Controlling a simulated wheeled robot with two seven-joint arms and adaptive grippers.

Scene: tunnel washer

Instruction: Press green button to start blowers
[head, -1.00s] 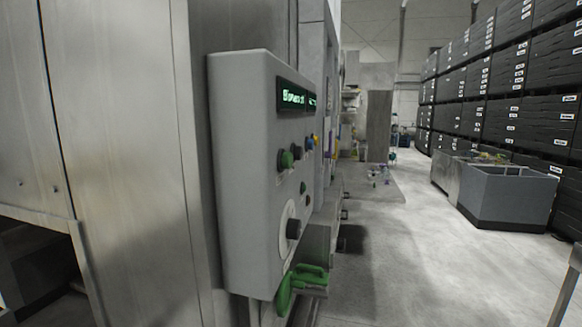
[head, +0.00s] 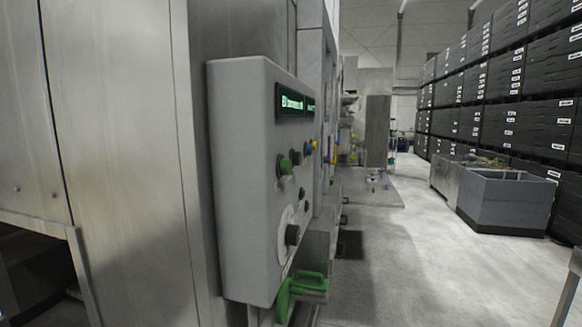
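A grey control box (head: 237,180) is fixed to the metal machine on the left. Its front face points right and shows at a steep angle. A lit display (head: 295,102) with green text is at the top; its words are too small to read surely. A green button (head: 285,165) stands out below the display. Blue and yellow buttons (head: 312,146) are farther along the face. A dark round knob (head: 292,235) on a pale disc is near the bottom. Neither of my grippers is in view.
A green handled object (head: 303,284) sits below the box. A grey bin (head: 506,200) stands on the floor at right, before stacked black crates (head: 540,85). The concrete floor (head: 400,270) between machine and bin is largely clear. Small items lie on the floor farther back.

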